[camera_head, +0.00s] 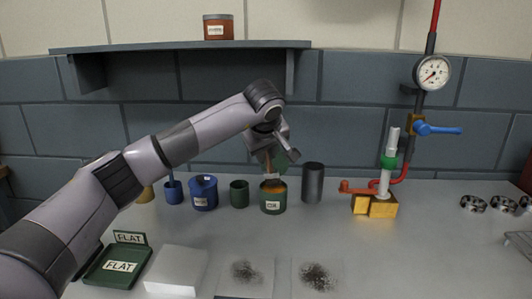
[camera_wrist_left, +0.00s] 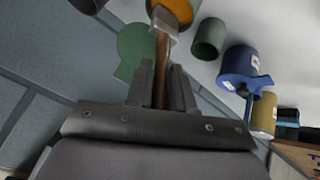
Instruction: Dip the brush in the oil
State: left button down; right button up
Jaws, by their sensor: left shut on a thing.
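A green can (camera_head: 273,207) with a pale label and orange contents stands on the bench near the middle; its orange inside also shows at the top of the wrist view (camera_wrist_left: 181,8). My left gripper (camera_head: 271,158) is above the can, pointing down. In the wrist view its fingers (camera_wrist_left: 161,85) are shut on the wooden handle of the brush (camera_wrist_left: 162,62). The brush's pale lower part lies over the can's mouth; whether its tip touches the oil is hidden. A green round flap (camera_wrist_left: 136,45), apparently the can's lid, is beside the brush. My right gripper is out of view.
A small green cup (camera_head: 239,194) and a blue pot (camera_head: 203,194) stand left of the can. A dark cylinder (camera_head: 313,183) stands close on its right. A yellow-based valve stand (camera_head: 376,206) is further right. A shelf (camera_head: 180,46) hangs behind.

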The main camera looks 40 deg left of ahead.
pick_arm(q)
jog(key=shift+f, duration=0.5)
dwell(0.4)
jog(key=shift+f, duration=0.1)
dwell(1.6)
notch_tip(320, 180, up, 7)
jog(key=p, duration=0.7)
dwell(0.9)
